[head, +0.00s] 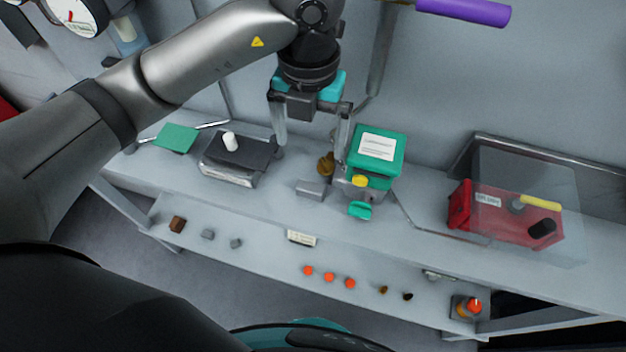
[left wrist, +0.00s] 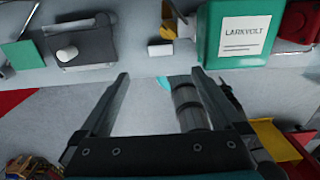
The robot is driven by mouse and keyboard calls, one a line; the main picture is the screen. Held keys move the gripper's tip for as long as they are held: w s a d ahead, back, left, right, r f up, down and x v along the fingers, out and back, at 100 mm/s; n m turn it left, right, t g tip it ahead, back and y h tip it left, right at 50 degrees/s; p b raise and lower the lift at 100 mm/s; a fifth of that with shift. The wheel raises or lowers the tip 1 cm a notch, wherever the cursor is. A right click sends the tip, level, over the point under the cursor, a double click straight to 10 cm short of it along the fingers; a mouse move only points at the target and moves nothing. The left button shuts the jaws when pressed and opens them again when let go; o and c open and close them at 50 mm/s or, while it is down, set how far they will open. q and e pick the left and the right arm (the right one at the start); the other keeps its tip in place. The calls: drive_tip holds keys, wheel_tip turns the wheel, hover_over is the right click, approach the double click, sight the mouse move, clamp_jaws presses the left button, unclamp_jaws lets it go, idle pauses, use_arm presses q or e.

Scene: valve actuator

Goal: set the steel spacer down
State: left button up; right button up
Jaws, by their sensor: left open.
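A small grey metal block (head: 311,189), which looks like the steel spacer, lies on the bench left of the green-topped valve actuator (head: 374,156). It also shows as a pale block in the left wrist view (left wrist: 160,49), beyond the fingertips and left of the actuator's green cover (left wrist: 240,38). My left gripper (head: 311,146) is open, with its fingers pointing down behind and above the block. In the left wrist view the gripper (left wrist: 160,74) has nothing between its fingertips. The block appears apart from both fingers. My right gripper is not in view.
A dark box with a white knob (head: 238,158) stands left of the block. A red box under a clear cover (head: 500,215) is at the right. The lower front shelf holds small blocks (head: 208,234), orange caps (head: 329,277) and a label (head: 301,238). The bench left of the block is clear.

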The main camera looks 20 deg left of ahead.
sight(311, 187)
use_arm(q)
drive_tip(key=f, duration=0.3)
drive_tip(key=f+b, duration=0.1)
drive_tip(key=f, duration=0.3)
drive_tip(key=shift+s+f, duration=0.2)
drive_tip(key=shift+f, duration=0.6)
drive_tip(key=shift+f+b, duration=0.35)
drive_tip(key=shift+f, duration=2)
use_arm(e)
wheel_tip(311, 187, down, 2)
use_arm(q)
drive_tip(key=shift+c, duration=0.4)
drive_tip(key=shift+w, duration=0.1)
clamp_jaws()
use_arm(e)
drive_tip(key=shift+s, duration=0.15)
